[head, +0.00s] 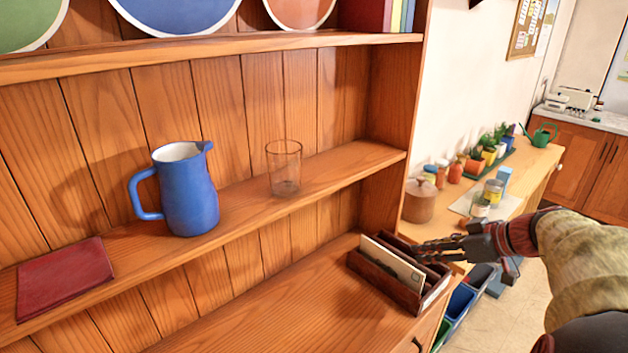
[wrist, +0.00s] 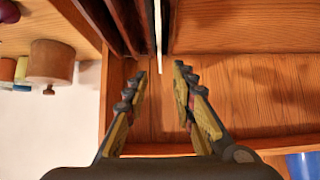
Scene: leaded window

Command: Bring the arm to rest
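My arm reaches in from the right of the head view. My gripper (head: 424,247) is just right of a dark wooden letter rack on the dresser's lower surface, its fingers pointing left towards it. In the wrist view my gripper (wrist: 160,70) has its two fingers apart, with nothing held between them. The pale edge of an envelope (wrist: 158,36) lies ahead of the gap between the fingertips. In the head view the envelope (head: 392,262) stands in the letter rack (head: 385,287). I cannot tell whether a finger touches the rack.
The dresser shelf above holds a blue jug (head: 188,190), a clear glass (head: 284,168) and a red book (head: 62,275). A lidded brown pot (head: 420,200) and several plants and jars stand on the sideboard behind my gripper. Coloured bins (head: 460,303) are below.

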